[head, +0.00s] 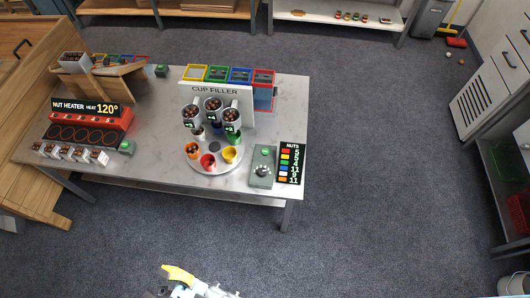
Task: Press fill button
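The cup filler (215,105) stands on the right half of the marble-topped table (170,181). To its right is a grey-green control box (261,179) with a green button (265,152) at its far end and a round dial (262,171) nearer me. I cannot read a label on the button. My gripper (186,283) shows only partly at the bottom edge, well below the table and apart from the box. A yellow piece shows at its tip; I cannot tell whether the fingers are open or shut.
A round platform (213,168) with coloured cups sits left of the control box. A black nuts display (291,163) stands close on its right. The nut heater (88,115) and another green button (126,146) are at left. Floor (390,190) right of the table is clear.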

